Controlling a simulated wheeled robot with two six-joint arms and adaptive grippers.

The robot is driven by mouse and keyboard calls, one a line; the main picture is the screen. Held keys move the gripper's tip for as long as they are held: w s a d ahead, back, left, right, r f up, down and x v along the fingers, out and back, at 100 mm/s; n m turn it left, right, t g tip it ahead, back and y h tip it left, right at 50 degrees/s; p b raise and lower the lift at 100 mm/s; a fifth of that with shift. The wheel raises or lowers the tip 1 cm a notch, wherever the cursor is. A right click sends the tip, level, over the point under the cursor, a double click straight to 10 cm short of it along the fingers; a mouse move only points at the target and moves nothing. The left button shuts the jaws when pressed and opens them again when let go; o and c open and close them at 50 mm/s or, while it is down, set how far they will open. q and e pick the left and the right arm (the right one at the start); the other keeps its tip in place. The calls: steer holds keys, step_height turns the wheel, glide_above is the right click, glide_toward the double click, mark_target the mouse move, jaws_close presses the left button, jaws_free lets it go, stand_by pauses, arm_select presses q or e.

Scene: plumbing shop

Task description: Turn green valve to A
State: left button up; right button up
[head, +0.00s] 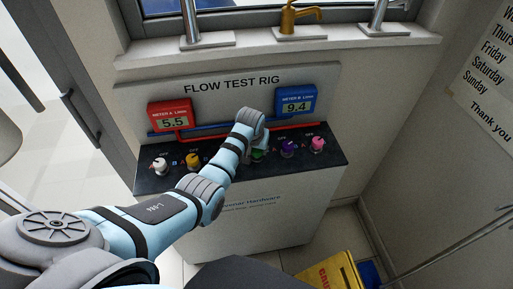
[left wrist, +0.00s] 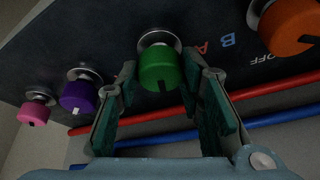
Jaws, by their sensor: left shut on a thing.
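The green valve (left wrist: 160,68) is a round knob on a metal base in the dark counter, centred in the left wrist view. In the head view only a bit of green (head: 258,155) shows past my arm. My left gripper (head: 257,146) is at it and shut on the knob, one finger on each side. A dark mark on the knob points toward the pipes in the left wrist view. A red letter A (left wrist: 202,47) is printed right of the knob there, with a blue B (left wrist: 228,40) beyond it. My right gripper is out of view.
Purple (head: 288,147) and pink (head: 317,144) valves stand right of the green one in the head view; yellow (head: 193,160) and white (head: 160,165) stand left. An orange valve (left wrist: 287,25) is close by. Red and blue meters read 5.5 (head: 171,115) and 9.4 (head: 296,101).

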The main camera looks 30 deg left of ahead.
arm_select(q)
steer(key=n, duration=0.2)
steer(key=n+y, duration=0.1)
steer(key=n, duration=0.1)
steer(key=shift+w+d+g+y, duration=0.1)
steer(key=shift+d+g+y, duration=0.05)
steer(key=shift+g+y, duration=0.2)
steer(key=n+b, duration=0.1)
steer(key=n+g+b, duration=0.1)
steer(key=n, duration=0.1)
steer(key=shift+w+f+y, duration=0.1)
steer(key=shift+f+y, duration=0.1)
steer(key=shift+y, duration=0.15)
steer(key=n+b, duration=0.1)
steer(key=b, duration=0.1)
steer(key=n+g+b, duration=0.1)
steer(key=n+b, duration=0.1)
steer(key=b, duration=0.1)
steer(key=n+b, duration=0.2)
steer(key=b, duration=0.1)
steer(key=shift+w+f+g+y, duration=0.15)
steer(key=shift+f+g+y, duration=0.1)
steer(key=shift+g+y, duration=0.15)
steer(key=n+g+b, duration=0.1)
steer(key=n+b, duration=0.2)
steer(key=b, duration=0.9)
steer(key=shift+r, duration=0.15)
steer(key=shift+d+r+b, duration=0.1)
steer(key=shift+r+b, duration=0.15)
steer(key=shift+b, duration=0.4)
